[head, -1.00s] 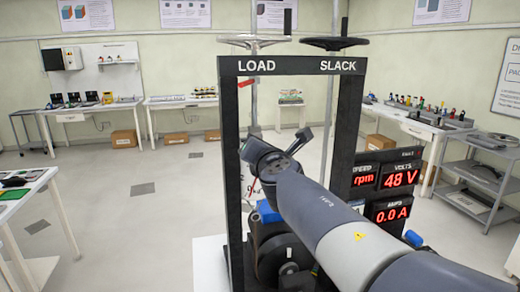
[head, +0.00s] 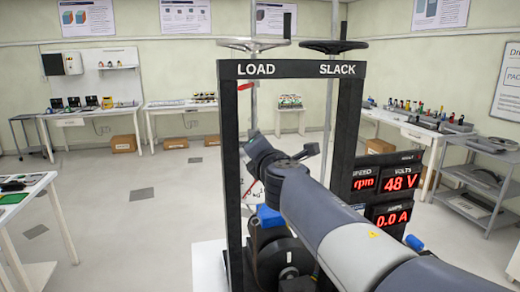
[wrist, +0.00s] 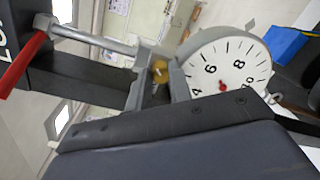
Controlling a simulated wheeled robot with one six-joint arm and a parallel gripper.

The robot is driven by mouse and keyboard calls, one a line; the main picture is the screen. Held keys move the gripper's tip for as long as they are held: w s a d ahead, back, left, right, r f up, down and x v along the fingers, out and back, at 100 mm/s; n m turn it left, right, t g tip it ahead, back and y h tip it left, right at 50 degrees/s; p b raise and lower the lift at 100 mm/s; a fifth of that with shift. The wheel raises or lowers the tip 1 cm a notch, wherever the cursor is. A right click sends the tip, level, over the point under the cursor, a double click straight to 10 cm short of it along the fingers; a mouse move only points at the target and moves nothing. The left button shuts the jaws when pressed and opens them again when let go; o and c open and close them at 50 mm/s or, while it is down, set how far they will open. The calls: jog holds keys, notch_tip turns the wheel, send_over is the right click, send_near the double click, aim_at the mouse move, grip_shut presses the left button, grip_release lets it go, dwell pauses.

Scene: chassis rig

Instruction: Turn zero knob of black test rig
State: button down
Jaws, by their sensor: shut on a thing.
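The black test rig (head: 234,160) is an upright frame marked LOAD and SLACK, with a handwheel above each label. In the wrist view a round white dial (wrist: 228,62) with black numbers and a red centre sits right of the gripper. A small brass-coloured zero knob (wrist: 160,71) sits beside the dial, between my gripper's grey fingers. My gripper (wrist: 157,84) is shut on this knob.
A red bar (wrist: 22,65) and a silver rod (wrist: 95,40) lie close left of the fingers. Lit red displays (head: 400,182) stand right of the rig. A blue part (head: 268,215) is below my wrist.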

jog(key=c, duration=1.3)
grip_release()
jog(key=shift+p+v, duration=0.3)
jog(key=shift+v, duration=5.15)
jog(key=x, duration=1.1)
jog(key=shift+b, duration=0.3)
